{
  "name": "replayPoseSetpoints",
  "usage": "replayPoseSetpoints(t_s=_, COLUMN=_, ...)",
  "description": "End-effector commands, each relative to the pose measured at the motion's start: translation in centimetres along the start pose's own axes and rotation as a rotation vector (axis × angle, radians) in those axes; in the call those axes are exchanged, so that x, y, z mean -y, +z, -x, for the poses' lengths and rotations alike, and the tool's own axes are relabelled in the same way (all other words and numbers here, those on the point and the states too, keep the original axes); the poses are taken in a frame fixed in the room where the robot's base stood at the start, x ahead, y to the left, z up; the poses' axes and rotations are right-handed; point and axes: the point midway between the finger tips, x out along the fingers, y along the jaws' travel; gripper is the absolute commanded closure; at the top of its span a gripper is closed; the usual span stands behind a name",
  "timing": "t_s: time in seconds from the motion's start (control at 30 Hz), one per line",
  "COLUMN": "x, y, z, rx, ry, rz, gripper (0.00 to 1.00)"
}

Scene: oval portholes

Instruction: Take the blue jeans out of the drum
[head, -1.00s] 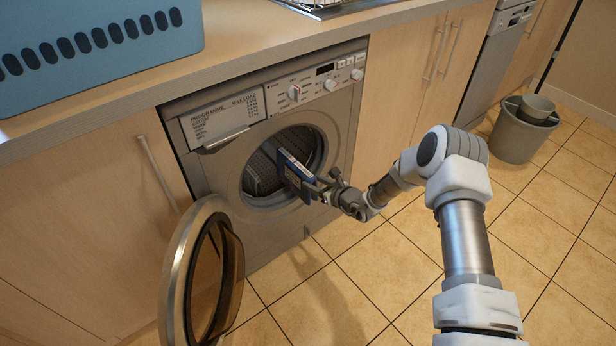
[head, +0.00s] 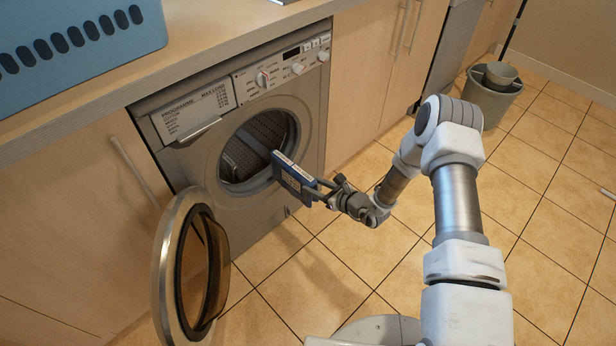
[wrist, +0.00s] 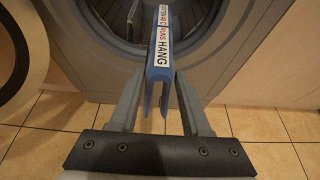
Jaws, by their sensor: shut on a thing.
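The only blue thing at the drum is a flat, stiff-looking slab (head: 293,184) with printed white labels, which I take as the blue jeans. It also shows in the wrist view (wrist: 160,50), standing on edge, with "HANG" on its label. My gripper (head: 318,192) is shut on its near end, one finger on each side. The slab appears in front of the lower right rim of the drum opening, and I cannot tell whether its far end clears the rim. The drum (head: 262,140) is open, with a ribbed grey shape inside that I cannot identify.
The round door (head: 165,265) hangs open at the left of the washing machine (head: 275,215). A blue basket (head: 75,45) stands on the worktop (head: 230,45). A grey bucket (head: 490,98) stands on the floor at the back right.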

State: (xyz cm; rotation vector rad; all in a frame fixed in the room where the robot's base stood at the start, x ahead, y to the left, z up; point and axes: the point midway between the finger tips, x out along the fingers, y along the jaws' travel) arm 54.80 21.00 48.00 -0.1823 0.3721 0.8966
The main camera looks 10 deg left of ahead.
Motion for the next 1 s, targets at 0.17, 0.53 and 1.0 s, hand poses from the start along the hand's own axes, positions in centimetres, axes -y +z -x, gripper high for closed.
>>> replayPoseSetpoints(t_s=0.17, x=0.1, y=-0.5, z=2.0, rx=0.002, ry=-0.002, rz=-0.001, gripper=1.0)
replayPoseSetpoints(t_s=0.53, x=0.0, y=-2.2, z=5.9, rx=0.002, ry=-0.001, rz=-0.001, gripper=1.0)
replayPoseSetpoints(t_s=1.0, x=0.0, y=-3.2, z=7.8, rx=0.003, ry=-0.001, rz=0.0, gripper=1.0)
